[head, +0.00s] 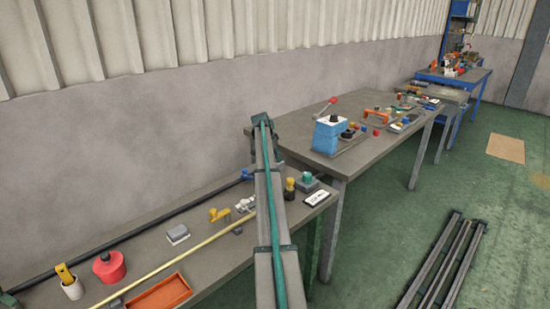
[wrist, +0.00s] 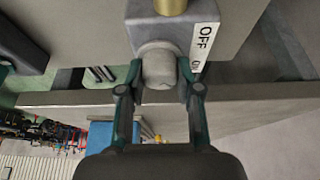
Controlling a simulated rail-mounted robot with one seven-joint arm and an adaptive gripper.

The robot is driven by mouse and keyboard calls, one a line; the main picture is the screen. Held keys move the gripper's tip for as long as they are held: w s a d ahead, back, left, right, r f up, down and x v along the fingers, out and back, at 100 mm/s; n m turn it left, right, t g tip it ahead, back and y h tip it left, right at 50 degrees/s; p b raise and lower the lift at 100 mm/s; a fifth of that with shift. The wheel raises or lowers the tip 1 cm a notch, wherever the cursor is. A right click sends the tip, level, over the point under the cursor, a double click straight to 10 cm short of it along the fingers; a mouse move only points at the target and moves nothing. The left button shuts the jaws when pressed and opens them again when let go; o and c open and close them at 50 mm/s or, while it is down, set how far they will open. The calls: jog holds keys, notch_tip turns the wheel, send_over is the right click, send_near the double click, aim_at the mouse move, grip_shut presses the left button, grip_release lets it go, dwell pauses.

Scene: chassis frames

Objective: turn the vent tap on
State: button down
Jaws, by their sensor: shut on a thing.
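In the wrist view, the vent tap appears as a grey block (wrist: 168,28) with a brass cylinder (wrist: 171,6) at the top edge of the picture. A rounded grey knob (wrist: 158,68) sticks out of the block towards me. The way the knob is turned is hard to tell. In the head view, my arm crosses the near bench and my gripper cannot be made out.
In the head view, the near bench (head: 80,262) holds a red container (head: 109,267), an orange tray (head: 158,295), a yellow rod (head: 190,254) and several small fittings. A blue box (head: 328,135) stands on the bench beyond. The green floor at right has long dark bars (head: 440,262).

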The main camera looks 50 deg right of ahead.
jog(key=c, duration=0.8)
grip_release()
jog(key=shift+r, duration=0.1)
jog(key=v, duration=1.2)
